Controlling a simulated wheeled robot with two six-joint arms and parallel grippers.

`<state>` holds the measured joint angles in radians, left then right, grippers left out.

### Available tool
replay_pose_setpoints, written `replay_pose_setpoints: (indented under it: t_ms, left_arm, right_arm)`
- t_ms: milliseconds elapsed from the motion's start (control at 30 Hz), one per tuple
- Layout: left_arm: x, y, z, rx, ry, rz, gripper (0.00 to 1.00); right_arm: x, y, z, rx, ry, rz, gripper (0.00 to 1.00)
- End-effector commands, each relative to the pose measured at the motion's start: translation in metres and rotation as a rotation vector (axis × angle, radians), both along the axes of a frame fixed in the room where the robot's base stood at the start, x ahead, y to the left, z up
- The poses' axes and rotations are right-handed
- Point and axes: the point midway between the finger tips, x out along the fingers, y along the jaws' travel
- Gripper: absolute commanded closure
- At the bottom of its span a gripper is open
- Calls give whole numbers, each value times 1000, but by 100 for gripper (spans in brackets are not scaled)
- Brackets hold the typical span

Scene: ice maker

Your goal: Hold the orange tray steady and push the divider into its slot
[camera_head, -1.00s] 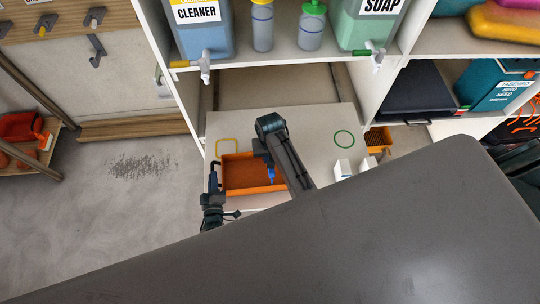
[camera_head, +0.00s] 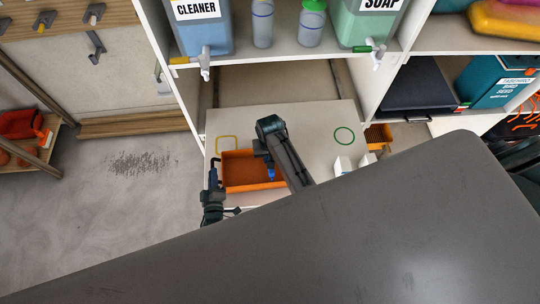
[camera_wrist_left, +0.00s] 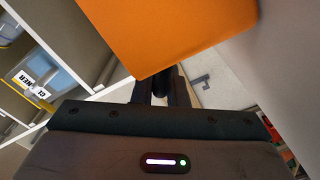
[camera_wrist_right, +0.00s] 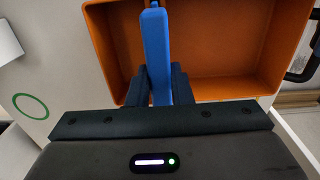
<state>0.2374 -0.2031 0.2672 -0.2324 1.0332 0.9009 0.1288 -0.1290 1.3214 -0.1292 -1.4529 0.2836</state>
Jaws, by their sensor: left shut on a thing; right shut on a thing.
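The orange tray (camera_head: 240,184) sits on the pale tabletop. Its open inside shows in the right wrist view (camera_wrist_right: 245,88), and one outer side fills the top of the left wrist view (camera_wrist_left: 175,30). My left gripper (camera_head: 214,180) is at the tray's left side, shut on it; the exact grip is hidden. My right gripper (camera_wrist_right: 157,85) is shut on the blue divider (camera_wrist_right: 156,48), which stands edge-on over the tray. Only a small blue part of the divider (camera_head: 271,174) shows in the head view. Its lower edge and the slot cannot be made out.
A green ring (camera_head: 344,136) and a yellow outline (camera_head: 227,144) mark the tabletop. White boxes (camera_head: 343,165) stand right of my right arm. A shelf with a cleaner jug (camera_head: 203,28) and soap jug (camera_head: 365,22) is behind. The tabletop behind the tray is clear.

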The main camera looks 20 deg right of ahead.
Motion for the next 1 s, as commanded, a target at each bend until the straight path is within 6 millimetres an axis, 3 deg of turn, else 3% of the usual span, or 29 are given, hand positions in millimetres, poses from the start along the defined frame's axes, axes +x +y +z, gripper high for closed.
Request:
replay_pose_setpoints:
  t_ms: [867,900,1000]
  left_arm:
    - [0,0,-1,0,2,0,100]
    - [0,0,-1,0,2,0,100]
    - [0,0,-1,0,2,0,100]
  right_arm:
    - [0,0,-22,0,0,0,100]
    - [0,0,-22,0,-1,0,77]
    - [0,0,-22,0,-1,0,57]
